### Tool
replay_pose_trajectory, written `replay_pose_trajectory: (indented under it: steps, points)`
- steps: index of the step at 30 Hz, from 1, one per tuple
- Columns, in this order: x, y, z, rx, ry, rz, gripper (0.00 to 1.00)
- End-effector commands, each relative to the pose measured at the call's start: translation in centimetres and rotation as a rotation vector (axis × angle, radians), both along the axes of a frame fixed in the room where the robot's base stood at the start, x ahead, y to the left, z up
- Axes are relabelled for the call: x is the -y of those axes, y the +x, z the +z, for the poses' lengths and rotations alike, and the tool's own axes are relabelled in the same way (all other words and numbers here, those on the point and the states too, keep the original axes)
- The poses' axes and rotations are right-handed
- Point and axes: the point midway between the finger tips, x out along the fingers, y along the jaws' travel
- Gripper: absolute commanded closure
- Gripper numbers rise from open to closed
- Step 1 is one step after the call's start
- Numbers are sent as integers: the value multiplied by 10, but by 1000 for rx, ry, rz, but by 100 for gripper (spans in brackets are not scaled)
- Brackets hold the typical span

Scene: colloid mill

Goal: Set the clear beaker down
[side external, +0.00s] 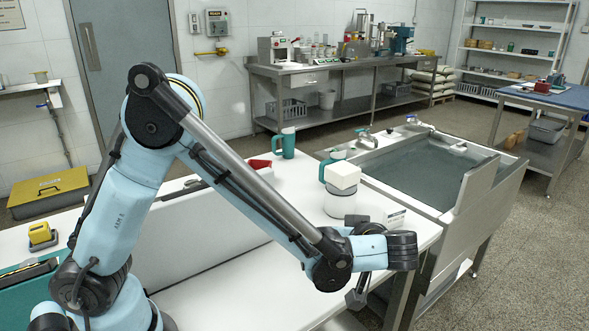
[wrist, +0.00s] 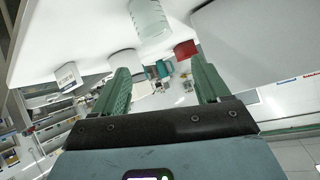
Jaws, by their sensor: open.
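The clear beaker (wrist: 150,18) shows in the wrist view at the top edge, partly cut off, on the white bench top. That view is tilted. My gripper (wrist: 160,70) has its two green fingers wide apart with nothing between them; the beaker is beyond the fingertips and not touched. In the side view a pale, see-through cylinder (side external: 338,204) stands on the bench below a white block; I cannot tell for sure that it is the beaker.
The bench's front part (side external: 235,290) is clear.

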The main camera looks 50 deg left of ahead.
Motion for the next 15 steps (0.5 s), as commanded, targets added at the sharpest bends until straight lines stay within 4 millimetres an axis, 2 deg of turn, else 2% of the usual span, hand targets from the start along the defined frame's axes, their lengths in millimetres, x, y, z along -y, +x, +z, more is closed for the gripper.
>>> replay_pose_trajectory:
  steps: [1,6,15]
  points:
    - [-11,-3,7,-58,-38,-40,25]
    - [-32,-13,21,-226,-174,-225,25]
    - [-52,-48,37,-350,-372,-587,25]
